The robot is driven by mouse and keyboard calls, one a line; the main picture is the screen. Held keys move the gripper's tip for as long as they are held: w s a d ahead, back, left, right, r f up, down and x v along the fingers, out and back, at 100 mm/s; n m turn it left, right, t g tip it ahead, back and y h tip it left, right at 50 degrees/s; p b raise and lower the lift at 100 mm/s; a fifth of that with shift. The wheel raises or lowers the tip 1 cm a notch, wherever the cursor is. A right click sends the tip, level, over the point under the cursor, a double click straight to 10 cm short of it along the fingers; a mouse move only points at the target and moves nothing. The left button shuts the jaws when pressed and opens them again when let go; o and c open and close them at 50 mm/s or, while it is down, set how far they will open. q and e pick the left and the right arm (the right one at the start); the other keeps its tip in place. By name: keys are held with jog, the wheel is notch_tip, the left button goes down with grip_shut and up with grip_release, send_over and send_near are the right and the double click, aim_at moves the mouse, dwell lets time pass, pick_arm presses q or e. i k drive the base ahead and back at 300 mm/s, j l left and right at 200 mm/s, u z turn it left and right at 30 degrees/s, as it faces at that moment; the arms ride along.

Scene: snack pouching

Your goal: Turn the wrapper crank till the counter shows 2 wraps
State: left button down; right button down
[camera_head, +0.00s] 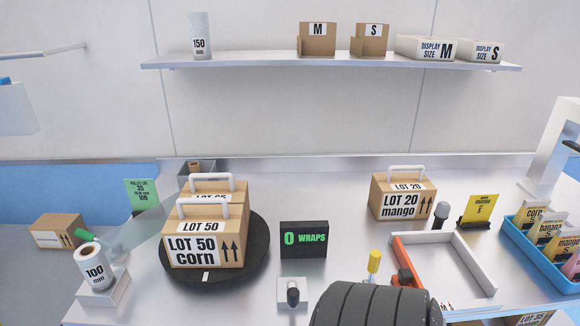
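The counter (304,239) is a black box with green text reading "0 WRAPS". In front of it, a dark-knobbed crank handle (292,293) stands on a small pale base. Left of the counter is a black round turntable (256,262) with a white mark at its front edge. Two handled cartons stand on it; the front carton (206,250) reads "LOT 50 corn" and partly hides the other (213,188). A white "100 mm" film roll (95,270) stands on a block at left, with clear film (150,232) towards the cartons. Neither gripper is in view.
A dark ribbed shape (375,305) covers the bottom centre, beside a yellow-topped handle (374,262) and an orange-and-white tray frame (478,270). A "LOT 20 mango" carton (403,200) stands behind. A blue crate (535,262) of pouches is at right. The counter top behind the wraps counter is clear.

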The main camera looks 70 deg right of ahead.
aim_at(292, 292)
jog(key=z, duration=2.1)
